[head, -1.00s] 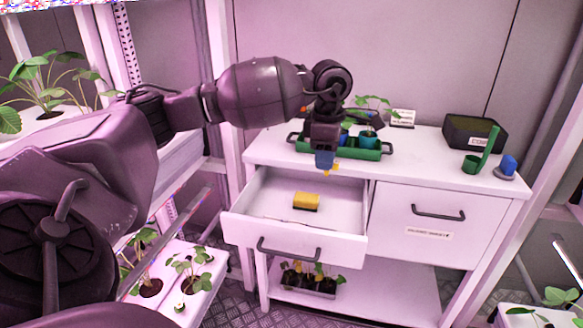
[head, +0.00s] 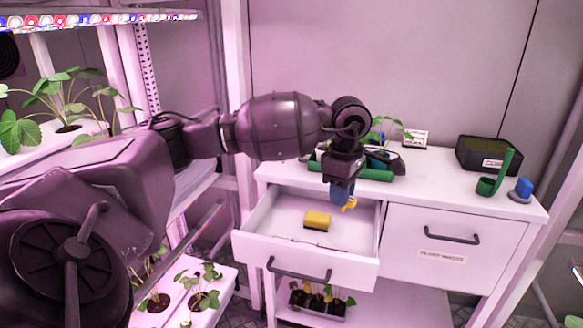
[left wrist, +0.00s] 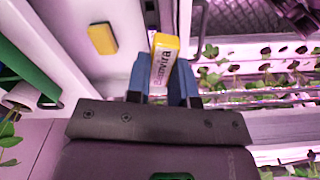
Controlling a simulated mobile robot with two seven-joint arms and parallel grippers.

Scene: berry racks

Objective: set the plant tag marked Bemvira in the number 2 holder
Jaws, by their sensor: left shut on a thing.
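The plant tag marked Bemvira (left wrist: 164,62) is yellow at one end with a white lettered face. My left gripper (left wrist: 162,85) is shut on it, with a blue finger on each side. In the head view my left gripper (head: 343,193) points down above the right part of the open drawer (head: 318,263). A bit of the yellow tag (head: 349,205) shows at its fingertips. I cannot make out a holder marked number 2 in either view. My right gripper is not in view.
A yellow and black sponge (head: 317,220) lies in the drawer. A green tray (head: 375,174), partly hidden by my arm, stands on the cabinet top (head: 440,187). A dark box (head: 488,155), a green upright holder (head: 492,184) and a blue object (head: 524,188) are at right.

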